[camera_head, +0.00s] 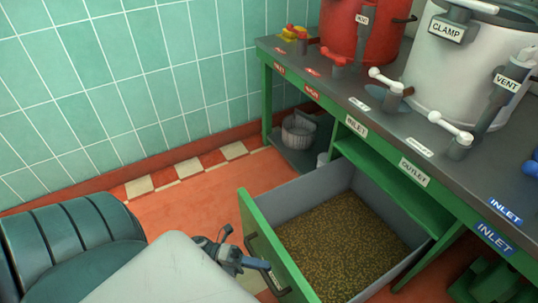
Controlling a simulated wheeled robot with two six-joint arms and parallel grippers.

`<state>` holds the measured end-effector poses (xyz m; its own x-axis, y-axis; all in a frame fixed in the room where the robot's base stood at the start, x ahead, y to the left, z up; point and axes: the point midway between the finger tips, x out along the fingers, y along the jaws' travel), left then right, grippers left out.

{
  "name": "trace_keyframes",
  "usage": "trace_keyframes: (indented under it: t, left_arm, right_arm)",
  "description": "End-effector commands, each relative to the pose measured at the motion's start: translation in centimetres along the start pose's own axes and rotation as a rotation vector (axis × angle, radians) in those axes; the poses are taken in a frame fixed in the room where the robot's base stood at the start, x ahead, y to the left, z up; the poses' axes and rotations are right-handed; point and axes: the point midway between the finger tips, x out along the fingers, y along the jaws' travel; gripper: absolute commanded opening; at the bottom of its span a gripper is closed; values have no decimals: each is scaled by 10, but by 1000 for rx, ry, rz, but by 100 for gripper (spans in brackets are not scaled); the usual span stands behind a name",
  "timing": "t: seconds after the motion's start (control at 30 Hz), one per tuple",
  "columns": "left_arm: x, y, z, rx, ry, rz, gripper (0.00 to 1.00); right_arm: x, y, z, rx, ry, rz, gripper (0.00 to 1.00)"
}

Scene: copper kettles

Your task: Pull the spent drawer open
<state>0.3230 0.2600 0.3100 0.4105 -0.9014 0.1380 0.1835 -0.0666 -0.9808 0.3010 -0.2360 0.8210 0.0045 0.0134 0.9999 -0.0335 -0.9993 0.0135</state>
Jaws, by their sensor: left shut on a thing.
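The spent drawer (274,251) stands pulled out from under the bench, with a green front and grey inner walls. It holds a bed of brown grainy matter (340,245). A dark bar handle (279,283) is on the outer face of its green front. My left gripper (264,266) comes in from the lower left and is shut on the handle; my arm and the gripper body hide part of the grip. My right gripper is not in view.
The green bench (385,118) carries a red kettle (350,35), a white kettle (450,65) with a clamp, and several valves with white handles. A grey pot (298,132) sits on the low shelf. Orange floor (195,203) lies clear left of the drawer, up to the tiled wall.

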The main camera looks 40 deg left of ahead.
Motion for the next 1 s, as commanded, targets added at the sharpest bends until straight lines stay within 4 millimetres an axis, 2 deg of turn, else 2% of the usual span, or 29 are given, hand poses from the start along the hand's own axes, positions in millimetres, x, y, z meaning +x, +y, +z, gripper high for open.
trace_keyframes:
  t: [0.4, 0.43, 0.5, 0.53, 0.83, 1.0]
  left_arm:
    - [-2, 0, -1, 0, -1, 2, 0]
    - [-2, 0, -1, 0, -1, 2, 20]
    - [-2, 0, -1, 0, 0, 1, 34]
    - [-2, 0, -1, 0, 0, 1, 36]
    - [-4, 0, -1, 0, 0, 1, 36]
    - [-24, -1, -1, -2, 1, 4, 36]
  right_arm:
    - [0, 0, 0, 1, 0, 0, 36]
    - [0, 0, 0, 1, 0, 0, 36]
    - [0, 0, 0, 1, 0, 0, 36]
    - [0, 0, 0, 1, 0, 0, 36]
    - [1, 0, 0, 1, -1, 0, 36]
    - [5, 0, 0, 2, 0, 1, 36]
